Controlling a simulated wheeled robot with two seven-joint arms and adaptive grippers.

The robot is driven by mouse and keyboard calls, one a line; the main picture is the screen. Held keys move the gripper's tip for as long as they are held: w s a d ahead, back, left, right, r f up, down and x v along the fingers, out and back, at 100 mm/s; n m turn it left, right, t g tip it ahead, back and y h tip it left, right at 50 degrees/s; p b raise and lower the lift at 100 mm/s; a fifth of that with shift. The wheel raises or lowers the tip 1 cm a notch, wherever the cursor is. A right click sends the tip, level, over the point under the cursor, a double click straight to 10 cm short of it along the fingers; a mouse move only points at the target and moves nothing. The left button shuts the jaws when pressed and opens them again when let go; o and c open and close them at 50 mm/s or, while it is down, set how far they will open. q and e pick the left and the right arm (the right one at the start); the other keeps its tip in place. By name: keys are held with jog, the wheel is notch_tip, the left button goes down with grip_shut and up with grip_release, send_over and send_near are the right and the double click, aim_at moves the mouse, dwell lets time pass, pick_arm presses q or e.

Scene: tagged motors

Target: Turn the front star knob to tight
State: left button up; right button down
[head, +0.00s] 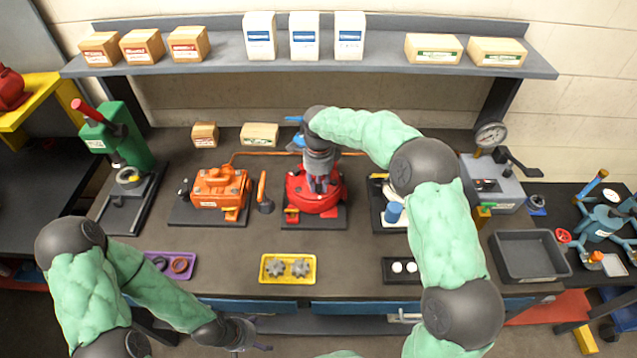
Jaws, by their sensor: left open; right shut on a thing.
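A red motor unit (300,196) stands on a dark base plate in the middle of the bench. My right gripper (318,186) points down at its top and is shut on a part there, probably the star knob. Fingers and housing hide that part, so its shape and how far it is turned cannot be seen. My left gripper (258,336) is open and empty, low at the bench's front edge, well away from the red unit.
An orange motor (220,187) stands left of the red unit. A yellow tray (288,281) with two grey toothed parts lies in front. A purple tray (170,270) and a grey bin (530,256) lie further out. My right arm covers the bench right of the red unit.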

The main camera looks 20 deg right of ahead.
aim_at(319, 187)
jog(key=shift+w+r, duration=0.25)
jog(key=shift+r, duration=0.15)
jog(key=c, duration=1.3)
grip_release()
jog(key=shift+s+f, duration=0.1)
jog(key=shift+s, duration=0.05)
jog(key=shift+f, duration=0.15)
notch_tip(319, 187, up, 12)
jog(key=shift+r, duration=0.1)
